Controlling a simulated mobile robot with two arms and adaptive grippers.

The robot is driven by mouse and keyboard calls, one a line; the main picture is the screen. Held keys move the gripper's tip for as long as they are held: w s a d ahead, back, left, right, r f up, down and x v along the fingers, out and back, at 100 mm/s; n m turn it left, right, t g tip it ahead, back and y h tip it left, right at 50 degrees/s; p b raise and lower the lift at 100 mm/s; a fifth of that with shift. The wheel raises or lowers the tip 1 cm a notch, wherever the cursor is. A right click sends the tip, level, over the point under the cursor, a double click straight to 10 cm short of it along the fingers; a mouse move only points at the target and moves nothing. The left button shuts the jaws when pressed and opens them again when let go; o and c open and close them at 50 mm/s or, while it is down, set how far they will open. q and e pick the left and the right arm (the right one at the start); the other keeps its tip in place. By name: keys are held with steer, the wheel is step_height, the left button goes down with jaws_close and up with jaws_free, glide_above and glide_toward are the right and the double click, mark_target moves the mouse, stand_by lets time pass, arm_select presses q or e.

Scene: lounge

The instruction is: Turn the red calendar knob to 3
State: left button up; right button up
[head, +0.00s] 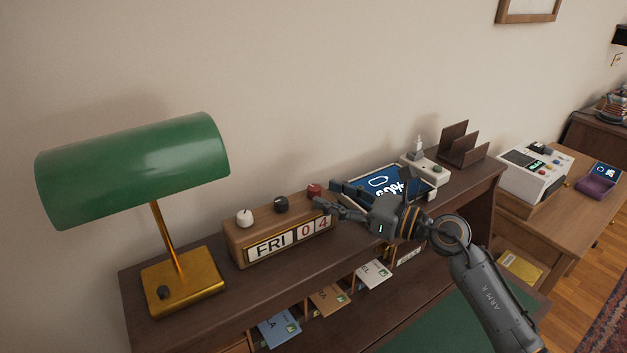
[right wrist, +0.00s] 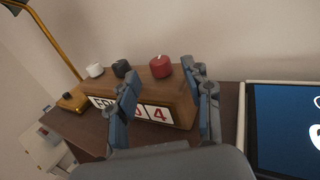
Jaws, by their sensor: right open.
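The wooden calendar (head: 283,240) stands on the desk's upper shelf and reads FRI 0 4. On its top are a white knob (head: 245,217), a black knob (head: 281,204) and the red knob (head: 314,190) at the right end. The red knob also shows in the right wrist view (right wrist: 160,66), just beyond my fingers. My right gripper (head: 325,194) is open beside the calendar's right end, close to the red knob. In the right wrist view its fingers (right wrist: 166,95) stand apart and partly cover the calendar's front. I cannot tell whether they touch anything. My left gripper is not in view.
A green-shaded lamp (head: 135,165) with a brass base stands left of the calendar. A tablet with a blue screen (head: 374,184) lies behind my right gripper. A dark letter rack (head: 462,148) stands farther right. Envelopes (head: 329,298) sit in slots below the shelf.

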mark_target(320, 191)
steer(key=x, duration=0.3)
steer(key=shift+r+p, duration=0.15)
steer(key=shift+p, duration=0.25)
steer(key=shift+w+a, duration=0.15)
steer(key=shift+a, duration=0.2)
steer(key=shift+w+a, duration=0.2)
steer(key=shift+a, duration=0.05)
steer(key=c, duration=0.7)
jaws_close()
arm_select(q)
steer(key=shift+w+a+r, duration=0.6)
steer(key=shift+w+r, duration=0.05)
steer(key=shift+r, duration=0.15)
arm_select(e)
steer(key=shift+f, duration=0.2)
